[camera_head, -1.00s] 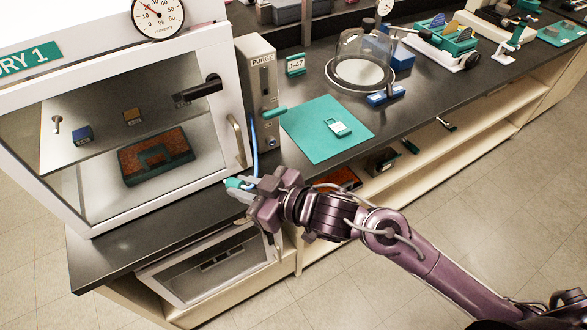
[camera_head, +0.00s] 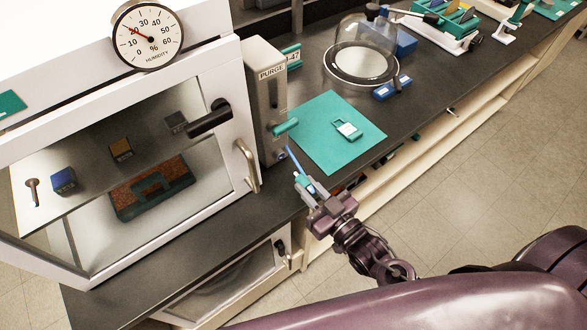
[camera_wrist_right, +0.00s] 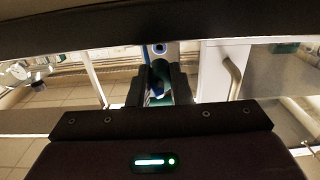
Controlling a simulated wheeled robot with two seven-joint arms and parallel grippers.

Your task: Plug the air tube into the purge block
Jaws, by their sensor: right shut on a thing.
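The purge block (camera_head: 268,105) is a tall grey box labelled PURGE beside the white cabinet, with a teal lever on its front. A round port low on its front shows in the right wrist view (camera_wrist_right: 159,48). My right gripper (camera_head: 306,186) is shut on the teal end of the air tube, at the counter's front edge, below and to the right of the block. The blue air tube (camera_head: 293,160) rises from the gripper toward the block's lower front. In the right wrist view, the teal piece (camera_wrist_right: 158,88) sits between the fingers, partly hidden. My left gripper is out of view.
The white cabinet (camera_head: 215,65) with a door handle stands to the left on the dark counter. A teal mat (camera_head: 315,120) with a small padlock-shaped item (camera_head: 347,130) lies right of the block. A glass bell jar (camera_head: 362,55) stands behind it.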

